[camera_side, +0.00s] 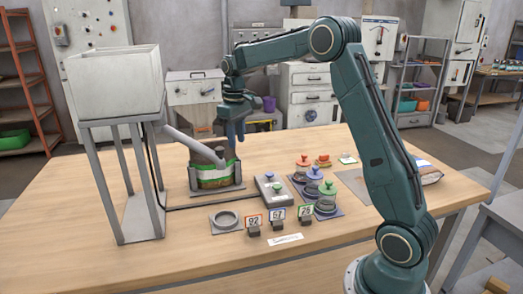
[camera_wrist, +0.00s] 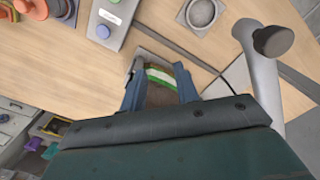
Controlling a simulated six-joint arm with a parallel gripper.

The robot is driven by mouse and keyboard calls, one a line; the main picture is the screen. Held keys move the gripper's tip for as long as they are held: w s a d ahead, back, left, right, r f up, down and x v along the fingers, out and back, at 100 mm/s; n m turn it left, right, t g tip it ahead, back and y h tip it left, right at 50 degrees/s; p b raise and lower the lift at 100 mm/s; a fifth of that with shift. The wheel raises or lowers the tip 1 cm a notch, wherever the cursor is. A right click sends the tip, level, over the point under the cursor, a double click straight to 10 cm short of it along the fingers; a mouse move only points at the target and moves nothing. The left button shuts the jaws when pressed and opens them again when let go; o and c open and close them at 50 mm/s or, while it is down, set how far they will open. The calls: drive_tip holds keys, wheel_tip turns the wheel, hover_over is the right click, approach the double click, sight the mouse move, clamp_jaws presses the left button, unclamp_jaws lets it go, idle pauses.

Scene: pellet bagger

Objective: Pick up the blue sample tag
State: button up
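The blue sample tag (camera_side: 277,213) is a small upright card with a blue border and a number, on a dark block at the table's front. It stands between a red-bordered tag (camera_side: 254,220) and a green-bordered tag (camera_side: 306,210). None of the tags can be made out in the wrist view. My gripper (camera_side: 237,132) hangs high above the table, behind and left of the blue tag, pointing down near the bag. In the wrist view my gripper's (camera_wrist: 158,78) fingers are apart, with the green-striped bag (camera_wrist: 160,76) seen below between them.
The bag (camera_side: 214,175) of pellets stands in a grey holder under the chute (camera_side: 187,139) of the white hopper (camera_side: 110,84). A grey box with knobs (camera_side: 272,187) and several coloured-knob weights (camera_side: 327,188) stand behind the tags. A grey ring (camera_side: 226,219) lies left of them.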

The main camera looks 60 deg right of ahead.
drive_tip(key=s+a+f+n, duration=0.2)
drive_tip(key=s+a+n, duration=0.15)
drive_tip(key=s, duration=0.45)
drive_tip(key=s+a+f+n, duration=0.2)
drive_tip(key=s+n, duration=0.3)
drive_tip(key=s, duration=0.3)
hover_over(278, 211)
drive_tip(key=shift+w+d+f, duration=0.1)
drive_tip(key=shift+f, duration=2.05)
drive_tip(key=shift+w+d+f, duration=0.1)
drive_tip(key=shift+f, duration=2)
drive_tip(key=shift+s+a+f, duration=0.1)
drive_tip(key=shift+f, duration=2.5)
drive_tip(key=shift+c, duration=0.2)
clamp_jaws()
